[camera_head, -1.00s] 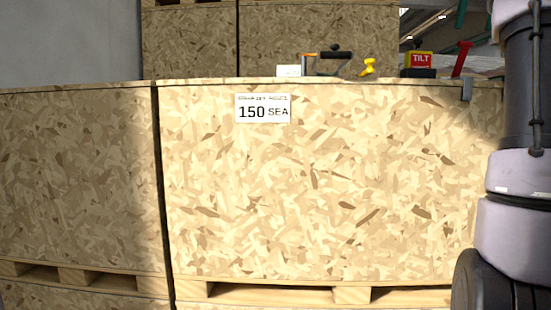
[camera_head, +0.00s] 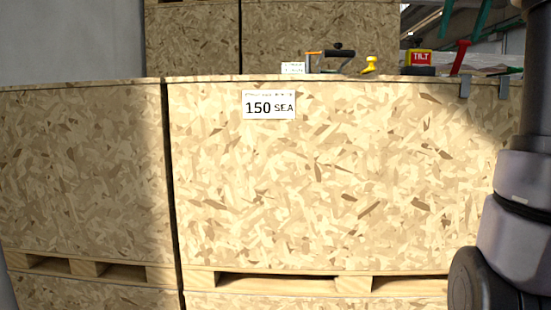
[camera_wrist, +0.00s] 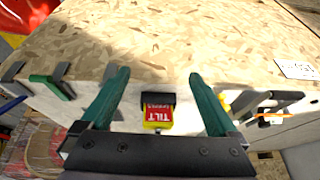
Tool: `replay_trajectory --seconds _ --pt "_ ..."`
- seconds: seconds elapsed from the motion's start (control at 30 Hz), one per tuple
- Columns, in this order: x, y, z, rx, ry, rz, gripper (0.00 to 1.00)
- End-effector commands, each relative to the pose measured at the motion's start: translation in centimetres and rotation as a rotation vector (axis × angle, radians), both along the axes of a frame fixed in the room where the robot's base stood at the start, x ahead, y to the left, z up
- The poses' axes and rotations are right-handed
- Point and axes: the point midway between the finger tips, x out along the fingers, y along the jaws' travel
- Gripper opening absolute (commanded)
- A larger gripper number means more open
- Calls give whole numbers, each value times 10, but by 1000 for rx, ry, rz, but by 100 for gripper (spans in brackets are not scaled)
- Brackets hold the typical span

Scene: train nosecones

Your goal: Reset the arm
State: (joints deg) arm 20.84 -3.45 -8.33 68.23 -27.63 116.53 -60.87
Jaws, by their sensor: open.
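My gripper (camera_wrist: 160,95) shows in the wrist view with its two green fingers spread wide apart.
A large chipboard crate (camera_head: 330,180) with a "150 SEA" label (camera_head: 269,105) fills the front. A black-handled tool (camera_head: 335,55), a yellow object (camera_head: 370,64) and a red-handled tool (camera_head: 460,57) are along its top. More crates (camera_head: 300,35) stand behind.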

Motion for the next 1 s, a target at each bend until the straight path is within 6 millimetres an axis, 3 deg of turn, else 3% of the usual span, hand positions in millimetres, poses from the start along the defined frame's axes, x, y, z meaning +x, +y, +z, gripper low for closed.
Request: replay_trajectory --seconds 0.17,0.37,0.5,0.7,0.83,1.0 --pt "-19 49 -42 37 -28 -12 95" --pt "-56 121 -125 115 -86 -59 95" --pt "-89 166 -192 186 -126 -110 95" --pt "-127 200 -267 270 -167 -184 95" --pt "-138 207 -289 295 -179 -209 95" --pt "-140 208 -292 298 -180 -213 95"
